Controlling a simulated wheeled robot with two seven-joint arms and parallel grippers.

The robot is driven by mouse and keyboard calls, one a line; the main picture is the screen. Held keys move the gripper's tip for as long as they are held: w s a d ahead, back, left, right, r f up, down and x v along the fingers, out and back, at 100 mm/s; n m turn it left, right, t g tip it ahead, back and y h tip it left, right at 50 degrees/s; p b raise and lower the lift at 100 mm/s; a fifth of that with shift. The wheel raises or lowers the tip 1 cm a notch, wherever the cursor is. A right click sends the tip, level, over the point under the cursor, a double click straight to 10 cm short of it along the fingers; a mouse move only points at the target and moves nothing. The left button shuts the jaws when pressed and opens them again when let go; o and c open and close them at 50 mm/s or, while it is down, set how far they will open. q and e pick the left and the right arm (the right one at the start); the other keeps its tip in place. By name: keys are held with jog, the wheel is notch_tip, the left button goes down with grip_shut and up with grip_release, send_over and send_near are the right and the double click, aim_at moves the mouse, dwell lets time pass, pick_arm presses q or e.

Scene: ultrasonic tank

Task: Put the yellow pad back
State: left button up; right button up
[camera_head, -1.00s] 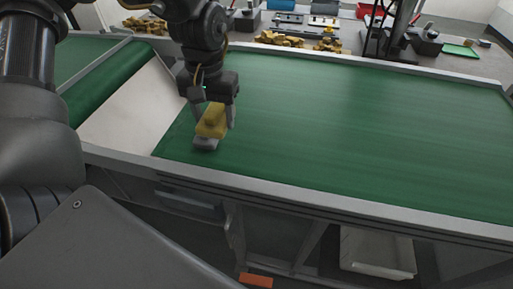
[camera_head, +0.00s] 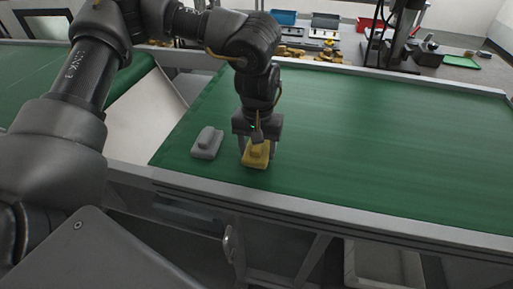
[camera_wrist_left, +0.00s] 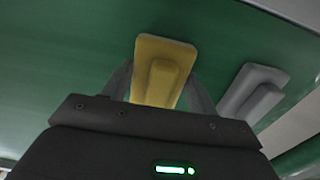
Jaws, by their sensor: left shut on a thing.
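The yellow pad (camera_head: 256,158) is a flat plate with a raised block on top. It is at or just above the green belt; I cannot tell whether it touches. My left gripper (camera_head: 257,142) points down over it and is shut on its raised block. In the left wrist view the yellow pad (camera_wrist_left: 163,75) sits between the two fingers of the left gripper (camera_wrist_left: 160,88). A grey pad (camera_head: 207,142) of like shape lies on the belt to the left of the yellow one. It also shows in the left wrist view (camera_wrist_left: 252,92). My right gripper is not in view.
The green belt (camera_head: 380,140) is wide and clear to the right. A metal rail (camera_head: 330,208) runs along its near edge. A pale panel (camera_head: 150,112) lies to the left. Benches with bins and parts stand behind.

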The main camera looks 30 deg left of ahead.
pick_arm(q)
jog(key=shift+f, duration=0.25)
jog(key=shift+a, duration=0.1)
jog(key=shift+s+f, duration=0.1)
jog(key=o, duration=0.9)
jog(key=shift+o, duration=0.2)
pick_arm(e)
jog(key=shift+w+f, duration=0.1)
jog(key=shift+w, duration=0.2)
pick_arm(q)
notch_tip(320, 180, up, 12)
jog(key=p, duration=0.3)
jog(key=shift+r, duration=0.2)
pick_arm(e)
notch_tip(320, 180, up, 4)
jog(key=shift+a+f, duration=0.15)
